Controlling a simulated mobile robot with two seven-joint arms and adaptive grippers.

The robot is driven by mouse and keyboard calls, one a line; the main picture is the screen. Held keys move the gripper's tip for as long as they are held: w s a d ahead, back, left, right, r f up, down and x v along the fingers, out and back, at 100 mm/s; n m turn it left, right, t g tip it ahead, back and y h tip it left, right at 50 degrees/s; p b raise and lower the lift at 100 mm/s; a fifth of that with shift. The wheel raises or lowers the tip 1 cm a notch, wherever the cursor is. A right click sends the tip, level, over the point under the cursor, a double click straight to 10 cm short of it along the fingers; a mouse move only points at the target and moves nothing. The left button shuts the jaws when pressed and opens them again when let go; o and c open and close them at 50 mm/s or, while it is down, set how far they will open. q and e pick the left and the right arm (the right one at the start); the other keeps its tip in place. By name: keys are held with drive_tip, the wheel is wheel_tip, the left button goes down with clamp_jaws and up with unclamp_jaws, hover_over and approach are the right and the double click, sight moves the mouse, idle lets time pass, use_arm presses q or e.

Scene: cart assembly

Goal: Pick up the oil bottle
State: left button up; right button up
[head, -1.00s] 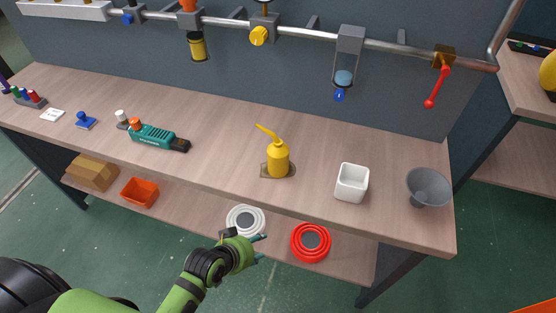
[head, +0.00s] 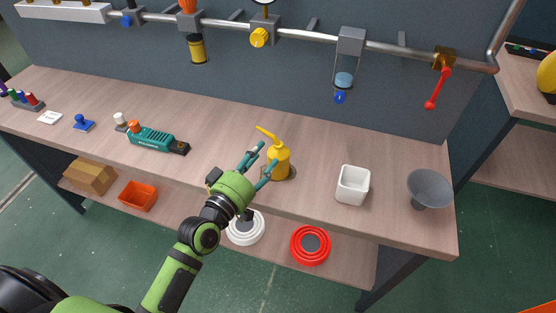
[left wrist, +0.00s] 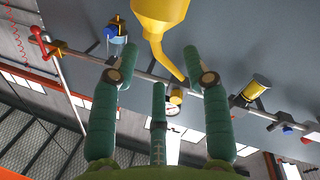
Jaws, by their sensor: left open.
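In the left wrist view the bottle (left wrist: 160,12) hangs into the picture from the top, beyond the spread fingers of my left gripper (left wrist: 165,65). It does not look gripped. Whether a finger touches it I cannot tell. My right gripper is not in view.
A white square cup (head: 352,187) and a grey funnel (head: 429,187) stand to the right. A teal power tool (head: 152,138) lies to the left. A pipe rail with fittings runs along the back wall. A red reel (head: 310,244) and a white reel (head: 247,229) lie on the lower shelf.

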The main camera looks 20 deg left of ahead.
sight(274, 143)
use_arm(q)
drive_tip(key=p+x, duration=0.1)
drive_tip(key=x, duration=0.5)
drive_tip(key=shift+w+d+f, duration=0.1)
drive_tip(key=shift+w, duration=0.3)
drive_tip(key=shift+s, duration=0.1)
clamp_jaws()
